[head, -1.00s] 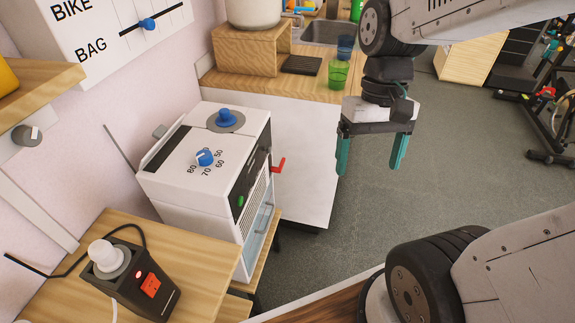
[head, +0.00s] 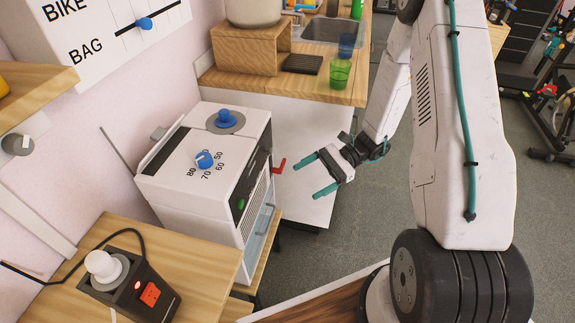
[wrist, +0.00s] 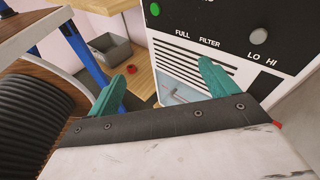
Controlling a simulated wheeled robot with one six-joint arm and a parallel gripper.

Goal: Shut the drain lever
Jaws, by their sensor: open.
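In the wrist view the fingers stand apart before the machine's dark front panel (wrist: 235,40), marked "FULL", "FILTER" and "LO HI". A small red bit (wrist: 278,124) shows at the right edge behind my gripper; it may be the lever, mostly hidden.
A wooden counter (head: 225,82) with a green cup (head: 340,72) stands behind. A wooden shelf (head: 95,235) with a black box (head: 128,285) lies at front left. In the wrist view a grey bin (wrist: 110,47) sits left of the machine.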

